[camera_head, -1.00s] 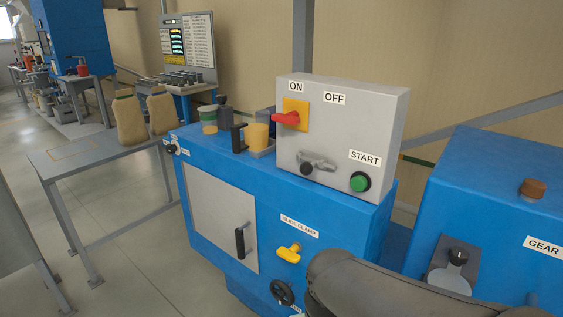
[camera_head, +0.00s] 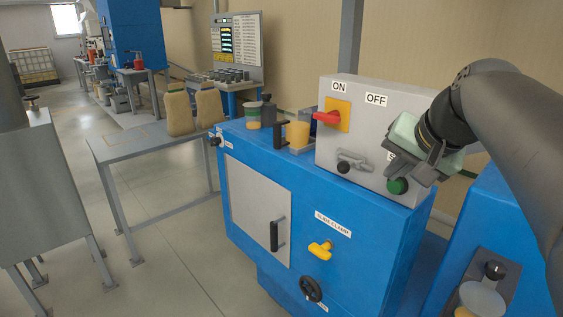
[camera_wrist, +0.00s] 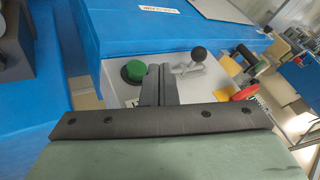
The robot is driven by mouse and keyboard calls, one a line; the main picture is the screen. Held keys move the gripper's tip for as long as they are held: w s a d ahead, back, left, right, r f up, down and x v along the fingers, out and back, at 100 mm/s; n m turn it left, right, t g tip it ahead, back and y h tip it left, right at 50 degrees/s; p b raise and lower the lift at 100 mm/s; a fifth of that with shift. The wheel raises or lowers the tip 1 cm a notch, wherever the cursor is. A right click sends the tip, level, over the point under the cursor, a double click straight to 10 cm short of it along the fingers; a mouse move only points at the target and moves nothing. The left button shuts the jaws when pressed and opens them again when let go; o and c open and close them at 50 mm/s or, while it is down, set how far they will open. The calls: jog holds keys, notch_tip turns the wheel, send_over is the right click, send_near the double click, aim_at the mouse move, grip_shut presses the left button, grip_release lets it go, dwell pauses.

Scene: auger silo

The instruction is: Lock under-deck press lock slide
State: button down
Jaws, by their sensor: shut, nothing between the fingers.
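No part labelled as a press lock slide can be read. A small metal slide or latch with a black knob (camera_head: 350,163) is on the front of the grey control box (camera_head: 360,125); it also shows in the wrist view (camera_wrist: 195,62). My gripper (camera_head: 396,172) is shut and empty in front of the box, to the right of this latch and close to the green START button (camera_head: 397,187). In the wrist view the closed fingers (camera_wrist: 158,84) stand between the green button (camera_wrist: 133,71) and the latch. Whether they touch anything cannot be told. My gripper partly hides the START label.
The box stands on a blue cabinet (camera_head: 262,150) with a yellow clamp handle (camera_head: 320,250), a black handwheel (camera_head: 311,288) and a grey door (camera_head: 255,205). A red-handled switch (camera_head: 330,117) is on the box. A bench with two sacks (camera_head: 178,112) stands left.

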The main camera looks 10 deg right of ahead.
aim_at(359, 168)
jog(key=shift+d+r, duration=0.3)
jog(key=shift+r, duration=0.25)
jog(key=shift+d+r, duration=0.25)
jog(key=shift+r, duration=0.3)
jog(key=shift+f, duration=0.1)
jog(key=x, duration=1)
jog(key=shift+w+p, duration=0.3)
jog(key=shift+p, duration=0.1)
jog(key=shift+w+a+r+p, duration=0.25)
jog(key=shift+w+a+p, duration=0.05)
jog(key=shift+w+a, duration=0.35)
jog(key=shift+w+a+r+p, duration=0.25)
jog(key=shift+w+a+r, duration=0.05)
jog(key=shift+w+a, duration=0.35)
jog(key=shift+w, duration=0.1)
